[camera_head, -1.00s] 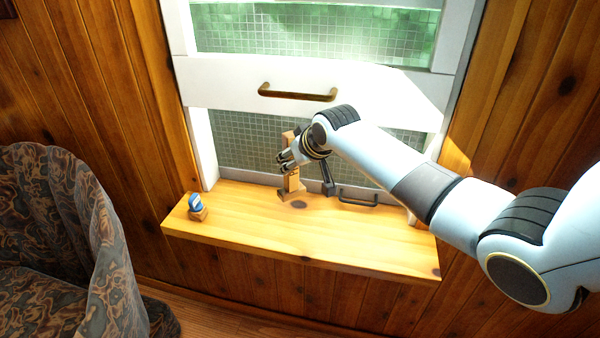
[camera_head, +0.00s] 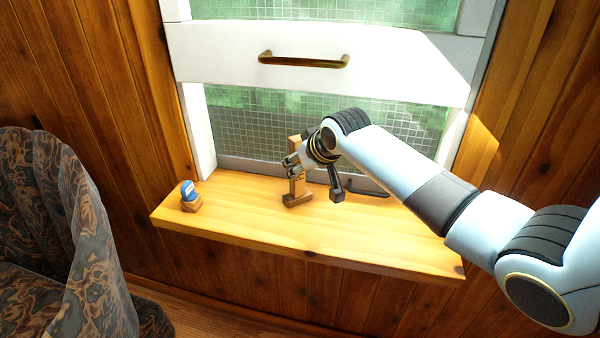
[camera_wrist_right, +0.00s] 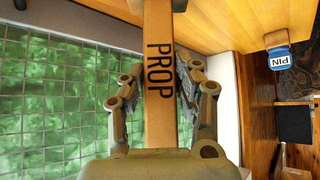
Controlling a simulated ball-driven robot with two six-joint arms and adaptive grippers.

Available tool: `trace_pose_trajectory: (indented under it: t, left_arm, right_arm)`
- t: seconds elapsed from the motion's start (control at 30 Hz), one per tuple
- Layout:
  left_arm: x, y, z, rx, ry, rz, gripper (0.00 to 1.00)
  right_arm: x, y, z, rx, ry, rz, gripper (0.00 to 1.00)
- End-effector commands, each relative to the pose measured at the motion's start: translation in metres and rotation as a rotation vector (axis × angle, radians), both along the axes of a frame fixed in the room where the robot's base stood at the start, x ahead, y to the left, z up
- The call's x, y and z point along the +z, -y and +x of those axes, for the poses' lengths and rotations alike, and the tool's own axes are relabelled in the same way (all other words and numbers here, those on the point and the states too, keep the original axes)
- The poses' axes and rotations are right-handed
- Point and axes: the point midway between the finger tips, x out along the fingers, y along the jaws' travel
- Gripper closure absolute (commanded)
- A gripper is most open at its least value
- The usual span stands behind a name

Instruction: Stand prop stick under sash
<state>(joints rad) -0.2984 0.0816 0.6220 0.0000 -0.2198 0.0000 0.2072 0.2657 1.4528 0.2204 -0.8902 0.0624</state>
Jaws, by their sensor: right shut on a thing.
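The wooden prop stick (camera_head: 296,186) is upright over the sill (camera_head: 230,222), with its foot low at the sill top; I cannot tell whether it touches. My right gripper (camera_head: 293,165) is shut on it. The right wrist view shows the stick (camera_wrist_right: 160,75), marked PROP, between both fingers (camera_wrist_right: 158,90). The white sash (camera_head: 400,65) is raised, with a brass handle (camera_head: 303,60) on its front. The stick's top shows below the sash's lower edge, with a visible gap in the head view. My left gripper is out of view.
A small wooden block with a blue top (camera_head: 189,195) stands at the sill's left end; its PIN label (camera_wrist_right: 280,61) shows in the right wrist view. A dark pull (camera_head: 368,188) is at the sill's back right. A patterned covered seat (camera_head: 60,240) is at lower left. The sill's front is clear.

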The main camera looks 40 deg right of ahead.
Motion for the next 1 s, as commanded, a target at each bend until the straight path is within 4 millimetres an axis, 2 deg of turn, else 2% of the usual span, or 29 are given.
trace_pose_trajectory:
  t: [0.33,0.37,0.5,0.8,0.87,1.0]
  left_arm:
    - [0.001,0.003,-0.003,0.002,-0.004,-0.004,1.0]
    - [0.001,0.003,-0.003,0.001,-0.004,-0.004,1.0]
    - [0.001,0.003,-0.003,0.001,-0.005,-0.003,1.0]
    - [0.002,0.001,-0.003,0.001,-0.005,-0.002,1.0]
    - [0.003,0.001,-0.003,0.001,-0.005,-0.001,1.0]
    - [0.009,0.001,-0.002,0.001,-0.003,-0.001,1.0]
  right_arm:
    - [-0.002,0.0,0.0,0.0,0.0,0.0,1.0]
    - [-0.002,0.0,0.0,0.0,0.0,0.0,0.65]
    - [-0.002,0.0,0.0,0.0,0.0,0.0,0.47]
    - [0.0,0.0,0.0,0.0,0.0,0.0,0.46]
    - [0.004,0.0,-0.001,0.0,0.001,-0.001,0.46]
    - [0.021,0.0,-0.016,0.001,0.002,-0.003,0.46]
